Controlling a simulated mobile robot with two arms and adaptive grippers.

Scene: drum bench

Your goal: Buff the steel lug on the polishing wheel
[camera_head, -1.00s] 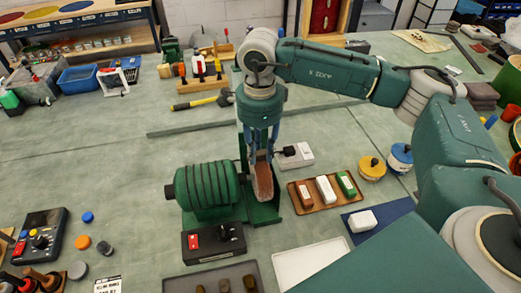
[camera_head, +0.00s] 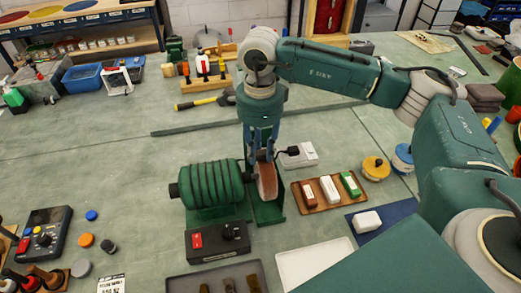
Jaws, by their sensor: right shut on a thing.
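The polishing wheel (camera_head: 267,182) is a brown-red disc on the right end of a ribbed green motor (camera_head: 212,186), over a green base. My right gripper (camera_head: 260,158) points down from above, its blue fingers right at the wheel's upper edge. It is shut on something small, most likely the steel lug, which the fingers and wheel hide. I cannot tell whether it touches the wheel. A control box (camera_head: 217,242) with a red switch and black knob stands in front of the motor. My left gripper is out of view.
A dark tray (camera_head: 180,284) with several small dark pieces lies at the front, beside a white tray (camera_head: 315,262). A brown tray (camera_head: 310,205) of polishing bars and a blue mat (camera_head: 385,212) lie right of the wheel.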

